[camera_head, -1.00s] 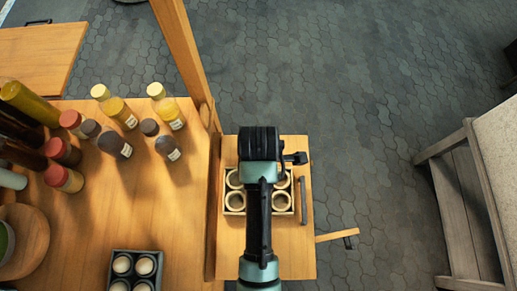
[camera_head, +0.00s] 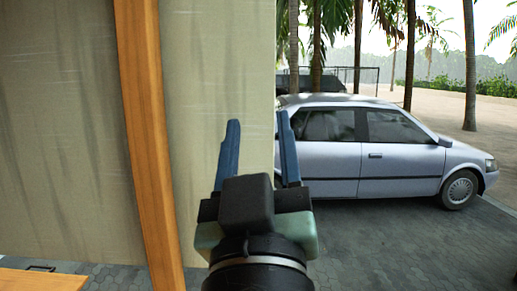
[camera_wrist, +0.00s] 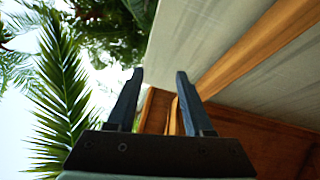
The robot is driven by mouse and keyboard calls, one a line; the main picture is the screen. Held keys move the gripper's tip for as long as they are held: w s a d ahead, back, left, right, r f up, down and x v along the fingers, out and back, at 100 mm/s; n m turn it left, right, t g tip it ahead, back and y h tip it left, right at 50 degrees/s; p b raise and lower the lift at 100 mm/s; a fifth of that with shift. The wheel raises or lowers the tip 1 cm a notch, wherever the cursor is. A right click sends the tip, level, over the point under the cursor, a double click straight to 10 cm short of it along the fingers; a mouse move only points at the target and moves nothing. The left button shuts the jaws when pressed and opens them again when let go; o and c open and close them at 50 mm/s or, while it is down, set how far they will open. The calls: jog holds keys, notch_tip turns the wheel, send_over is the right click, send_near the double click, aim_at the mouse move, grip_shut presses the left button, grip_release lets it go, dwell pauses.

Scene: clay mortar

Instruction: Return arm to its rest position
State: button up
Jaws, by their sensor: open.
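My gripper (camera_head: 258,130) is raised in front of the head camera, its two dark blue fingers pointing up and standing apart with nothing between them. It also shows in the wrist view (camera_wrist: 157,85), open and empty, pointing upward. No bottles, cups or table objects of the stall show in the head view now.
A wooden post (camera_head: 150,150) stands left of my gripper, before a pale cloth wall (camera_head: 60,130). A wooden surface edge (camera_head: 40,281) shows at lower left. A silver car (camera_head: 385,150) is parked at right on paving. The wrist view shows palm leaves (camera_wrist: 62,100) and a wooden beam (camera_wrist: 255,45).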

jog(key=s+r+m+t, duration=0.2)
jog(key=s+r+t, duration=0.1)
jog(key=s+r, duration=0.4)
jog(key=shift+r+t+b, duration=0.25)
jog(key=shift+t+b, duration=0.05)
jog(key=shift+t, duration=0.1)
